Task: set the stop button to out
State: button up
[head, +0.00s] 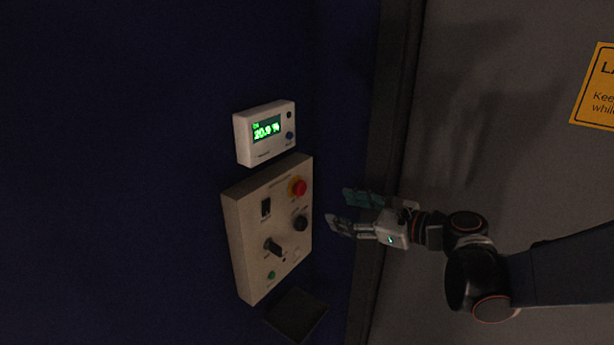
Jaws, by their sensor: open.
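The stop button (299,187) is a red mushroom head on a yellow surround at the upper right of a beige control panel (240,235). I cannot tell from this view whether it is pressed in or out. My gripper (338,208) is open and empty. In the picture it is just right of the panel, a little below and right of the stop button, with its fingers pointing left toward the panel. It appears apart from the button.
The panel also carries a black rocker switch (266,207), a dark round knob (300,222), a black selector handle (273,247) and a green button (271,275). A white display box (250,151) reading 20.9 % is above. A dark tray-like thing (296,315) is below. A yellow sign (597,92) hangs right.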

aim_at(304, 190)
jog(key=w+a+m, duration=0.1)
jog(key=w+a, duration=0.1)
jog(key=w+a+m+y, duration=0.1)
jog(key=w+a, duration=0.2)
jog(key=w+a+m+y+b, duration=0.1)
jog(key=w+a, duration=0.2)
jog(key=shift+w+a+m+t, duration=0.2)
jog(key=shift+a+m+t, duration=0.1)
jog(key=shift+t, duration=0.1)
jog(key=shift+c, duration=0.5)
